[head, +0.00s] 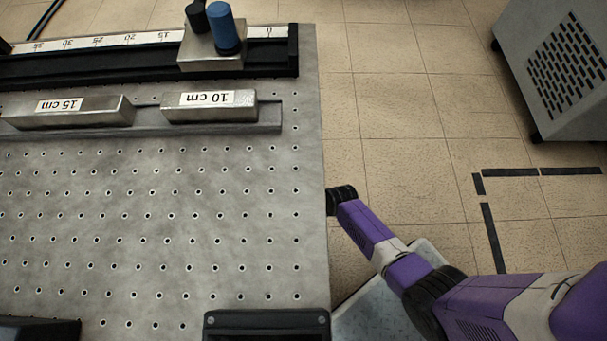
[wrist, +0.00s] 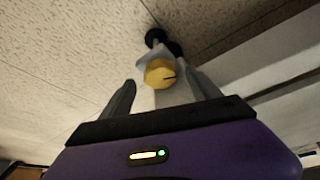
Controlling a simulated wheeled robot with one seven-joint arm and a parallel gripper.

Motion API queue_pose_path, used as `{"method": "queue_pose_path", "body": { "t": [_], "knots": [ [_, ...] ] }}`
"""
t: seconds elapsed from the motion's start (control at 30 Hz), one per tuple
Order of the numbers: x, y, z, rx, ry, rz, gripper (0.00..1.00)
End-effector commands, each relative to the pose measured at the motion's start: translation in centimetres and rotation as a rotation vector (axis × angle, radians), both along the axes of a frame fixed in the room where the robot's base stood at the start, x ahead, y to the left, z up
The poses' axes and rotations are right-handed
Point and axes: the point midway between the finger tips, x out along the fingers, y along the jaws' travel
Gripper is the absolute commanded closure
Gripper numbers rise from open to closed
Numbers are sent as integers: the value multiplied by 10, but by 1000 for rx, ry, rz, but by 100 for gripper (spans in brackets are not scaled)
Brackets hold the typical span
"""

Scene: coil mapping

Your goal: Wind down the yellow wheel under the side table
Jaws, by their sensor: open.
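The yellow wheel (wrist: 160,74) shows in the wrist view as a round knob with a dark mark on its face, on a grey mount beside a black caster (wrist: 154,37). My gripper (wrist: 163,80) is open, with one finger on each side of the wheel in the picture. I cannot tell whether the wheel is between the fingers or beyond them. The head view shows neither wheel nor fingers; my arm reaches down past the bench edge there. A light grey plate (head: 372,318), possibly the side table's top, shows partly behind my arm.
A perforated metal bench (head: 170,245) fills the left of the head view, carrying a scale rail (head: 130,62) and blocks marked 15 cm (head: 70,110) and 10 cm (head: 208,105). A grey vented cabinet (head: 560,70) stands at upper right.

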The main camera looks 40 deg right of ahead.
Motion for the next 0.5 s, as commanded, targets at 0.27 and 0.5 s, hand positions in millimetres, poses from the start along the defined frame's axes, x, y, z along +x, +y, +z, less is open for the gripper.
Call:
{"method": "queue_pose_path", "body": {
  "t": [0.27,0.5],
  "knots": [
    [-15,-9,44,0,0,-1,29],
    [-19,-11,53,0,0,-1,29]
  ]
}}
